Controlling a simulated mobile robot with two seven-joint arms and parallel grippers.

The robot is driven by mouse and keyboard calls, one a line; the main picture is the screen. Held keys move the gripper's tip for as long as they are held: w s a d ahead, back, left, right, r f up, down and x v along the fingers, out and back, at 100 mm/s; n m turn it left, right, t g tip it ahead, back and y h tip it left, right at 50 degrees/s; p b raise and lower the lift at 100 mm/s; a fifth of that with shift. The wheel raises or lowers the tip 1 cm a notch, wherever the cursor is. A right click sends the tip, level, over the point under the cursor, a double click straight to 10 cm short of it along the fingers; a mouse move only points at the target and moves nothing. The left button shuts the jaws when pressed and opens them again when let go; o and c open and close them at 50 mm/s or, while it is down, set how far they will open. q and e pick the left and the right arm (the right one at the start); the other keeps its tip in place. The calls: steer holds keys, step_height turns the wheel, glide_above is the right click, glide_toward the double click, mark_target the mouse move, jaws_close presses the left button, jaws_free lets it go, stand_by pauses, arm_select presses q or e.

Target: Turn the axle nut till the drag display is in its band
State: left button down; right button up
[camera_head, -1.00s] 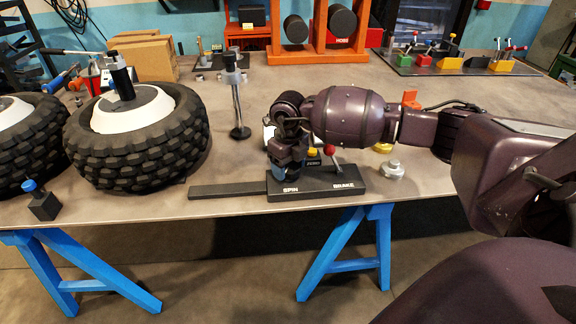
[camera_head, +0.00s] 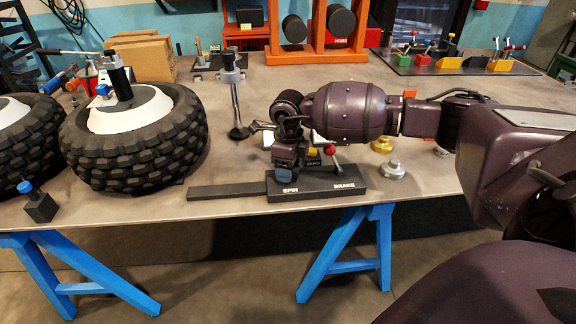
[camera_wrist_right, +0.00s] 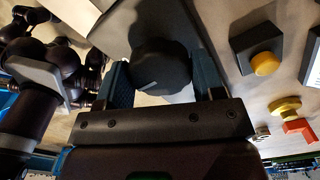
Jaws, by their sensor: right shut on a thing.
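My right gripper (camera_head: 286,163) is at the SPIN end of the black SPIN/BRAKE base (camera_head: 330,186). In the right wrist view my right gripper (camera_wrist_right: 160,88) is shut on a dark round knob (camera_wrist_right: 158,55) with a pale line on it, a finger on each side. In the head view the gripper hides this knob, and I cannot tell whether it is the axle nut. A wheel (camera_head: 135,145) lies flat at the left with a black upright cylinder on its white hub. I cannot read any drag display. My left gripper is not in view.
A red-knobbed lever (camera_head: 330,150) stands by the BRAKE label. A yellow button on a black box (camera_wrist_right: 242,48) is beside the gripper. A silver knob (camera_head: 393,170) is to the right. A metal post (camera_head: 234,100) stands behind left. The table's front edge is close.

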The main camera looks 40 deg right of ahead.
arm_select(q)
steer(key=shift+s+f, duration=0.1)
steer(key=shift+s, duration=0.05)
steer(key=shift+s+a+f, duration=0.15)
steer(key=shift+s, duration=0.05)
arm_select(e)
steer(key=o, duration=0.9)
steer(key=shift+r, duration=0.5)
step_height(320, 180, up, 8)
steer(key=shift+r+p, duration=0.15)
steer(key=shift+p, duration=0.55)
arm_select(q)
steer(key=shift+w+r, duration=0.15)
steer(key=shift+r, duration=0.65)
arm_select(e)
steer(key=shift+r, duration=0.8)
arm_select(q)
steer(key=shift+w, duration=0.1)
